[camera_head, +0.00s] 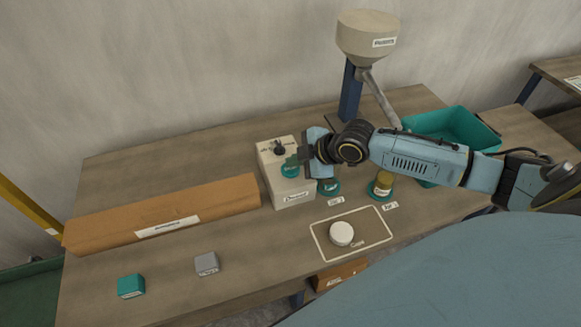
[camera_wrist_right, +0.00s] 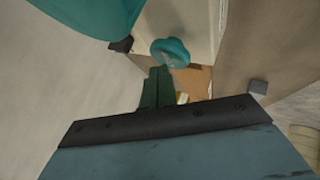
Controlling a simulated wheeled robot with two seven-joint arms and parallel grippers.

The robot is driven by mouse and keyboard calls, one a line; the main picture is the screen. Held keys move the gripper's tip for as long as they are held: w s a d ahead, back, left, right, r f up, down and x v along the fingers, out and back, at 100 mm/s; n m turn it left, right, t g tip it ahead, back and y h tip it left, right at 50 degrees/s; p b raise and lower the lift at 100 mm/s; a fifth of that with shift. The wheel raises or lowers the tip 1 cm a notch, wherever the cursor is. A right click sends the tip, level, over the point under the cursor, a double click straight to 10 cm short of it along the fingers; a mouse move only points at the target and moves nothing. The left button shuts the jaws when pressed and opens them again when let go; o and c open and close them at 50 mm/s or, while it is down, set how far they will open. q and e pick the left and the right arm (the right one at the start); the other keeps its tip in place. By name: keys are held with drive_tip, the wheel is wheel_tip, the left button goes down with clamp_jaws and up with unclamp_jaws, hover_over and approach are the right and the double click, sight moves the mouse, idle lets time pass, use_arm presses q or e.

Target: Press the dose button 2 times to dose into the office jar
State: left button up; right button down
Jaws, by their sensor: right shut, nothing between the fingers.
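A cream dosing box (camera_head: 291,197) stands on the table with a teal round button (camera_head: 290,167) on its front and a dark knob (camera_head: 279,146) on top. My right gripper (camera_head: 304,160) is shut and empty, close to the right of the button; contact cannot be told. In the right wrist view the teal button (camera_wrist_right: 170,53) lies just beyond the shut dark fingers (camera_wrist_right: 158,88). A teal-based stand (camera_head: 328,187) under my gripper is partly hidden. A jar with yellowish contents (camera_head: 383,183) stands on another teal disc. The jar labels are too small to read.
A hopper (camera_head: 367,38) on a blue post stands behind my right arm. A teal bin (camera_head: 473,128) is at the right. A white cap (camera_head: 341,234) lies on a mat. A long cardboard box (camera_head: 165,211), a grey block (camera_head: 206,263) and a teal block (camera_head: 130,285) are left.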

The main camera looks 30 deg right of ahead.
sight(295, 169)
drive_tip(key=shift+f, duration=0.55)
idle(0.6)
drive_tip(key=shift+r, duration=0.15)
drive_tip(key=shift+r+p, duration=0.8)
wheel_tip(295, 169, up, 5)
drive_tip(key=p, duration=0.5)
drive_tip(key=shift+r, duration=0.15)
idle(0.4)
